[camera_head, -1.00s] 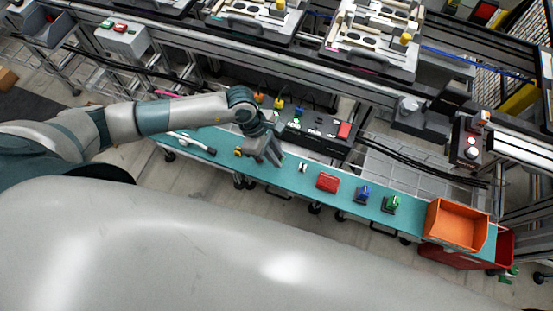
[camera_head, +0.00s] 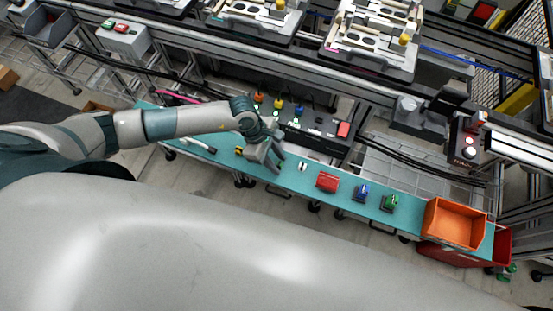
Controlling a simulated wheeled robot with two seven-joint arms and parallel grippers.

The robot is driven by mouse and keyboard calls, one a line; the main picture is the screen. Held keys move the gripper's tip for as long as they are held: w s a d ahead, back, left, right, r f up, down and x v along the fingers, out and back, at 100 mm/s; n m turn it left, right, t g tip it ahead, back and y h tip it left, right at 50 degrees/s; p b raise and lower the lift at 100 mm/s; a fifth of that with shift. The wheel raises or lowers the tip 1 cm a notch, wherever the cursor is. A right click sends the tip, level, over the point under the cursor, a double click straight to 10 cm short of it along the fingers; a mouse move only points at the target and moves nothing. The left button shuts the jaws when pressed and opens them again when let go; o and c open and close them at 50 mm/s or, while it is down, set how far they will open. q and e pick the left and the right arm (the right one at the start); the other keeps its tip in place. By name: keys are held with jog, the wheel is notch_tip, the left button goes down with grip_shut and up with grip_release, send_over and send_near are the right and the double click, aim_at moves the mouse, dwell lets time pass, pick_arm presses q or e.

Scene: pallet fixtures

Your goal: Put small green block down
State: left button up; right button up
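My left gripper (camera_head: 262,160) hangs over the teal bench strip (camera_head: 289,178), left of its middle. Its grey fingers point down towards the strip. The view is too small to tell whether they are apart or shut, and no block shows clearly between them. A small green block-like piece (camera_head: 391,201) sits on a dark base on the strip, just left of the orange bin. The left gripper is well to the left of it and apart from it. My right gripper is out of view.
A blue piece (camera_head: 361,193) and a red box (camera_head: 327,181) stand on the strip. An orange bin (camera_head: 455,224) is at its right end. A dark panel with coloured knobs (camera_head: 318,130) stands behind. Fixture pallets (camera_head: 371,45) lie further back.

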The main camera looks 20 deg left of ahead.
pick_arm(q)
jog(key=shift+r, duration=0.15)
jog(key=b+v, duration=0.4)
jog(key=v, duration=0.8)
jog(key=shift+a, duration=0.1)
dwell(0.4)
